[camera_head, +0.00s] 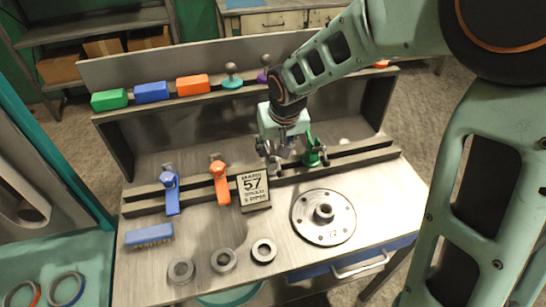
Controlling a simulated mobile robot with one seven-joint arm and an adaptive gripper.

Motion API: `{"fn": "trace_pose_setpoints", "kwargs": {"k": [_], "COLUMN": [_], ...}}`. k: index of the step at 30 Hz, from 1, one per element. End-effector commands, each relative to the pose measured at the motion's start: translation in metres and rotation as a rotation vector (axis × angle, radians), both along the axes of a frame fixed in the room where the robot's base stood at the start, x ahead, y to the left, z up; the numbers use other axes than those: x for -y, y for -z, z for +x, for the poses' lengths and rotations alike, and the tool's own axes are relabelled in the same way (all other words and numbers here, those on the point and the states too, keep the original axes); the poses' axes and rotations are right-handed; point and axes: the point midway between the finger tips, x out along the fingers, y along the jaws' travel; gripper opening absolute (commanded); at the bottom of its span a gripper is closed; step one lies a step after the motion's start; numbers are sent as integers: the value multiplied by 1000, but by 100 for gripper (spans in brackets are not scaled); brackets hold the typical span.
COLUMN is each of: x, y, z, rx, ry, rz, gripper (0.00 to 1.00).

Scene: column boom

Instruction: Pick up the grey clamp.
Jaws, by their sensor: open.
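My gripper (287,152) is open over the slotted rail (345,158) on the workbench, between the orange clamp and the green clamp. A small grey shape below and between its fingers may be the grey clamp, but the fingers hide most of it and I cannot tell the two apart. I cannot tell whether the fingers touch it. The blue clamp (171,190) and the orange clamp (220,183) stand on the rail to the left. The green clamp (315,154) is close to the right of my gripper.
A round flanged plate (323,218), several grey rings (223,260) and a blue brush (149,235) lie in front. Green (109,100), blue (152,92) and orange (193,85) blocks line the back shelf.

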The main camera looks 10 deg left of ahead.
Motion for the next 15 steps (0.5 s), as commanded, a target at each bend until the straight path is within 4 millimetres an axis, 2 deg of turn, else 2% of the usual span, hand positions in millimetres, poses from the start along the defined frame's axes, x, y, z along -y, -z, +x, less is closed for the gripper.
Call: {"fn": "trace_pose_setpoints", "kwargs": {"k": [7, 15], "x": [-4, -12], "y": [16, 50], "z": [5, 15], "rx": [-1, -1], "ry": [0, -1], "rz": [0, 0], "gripper": [42, 42]}}
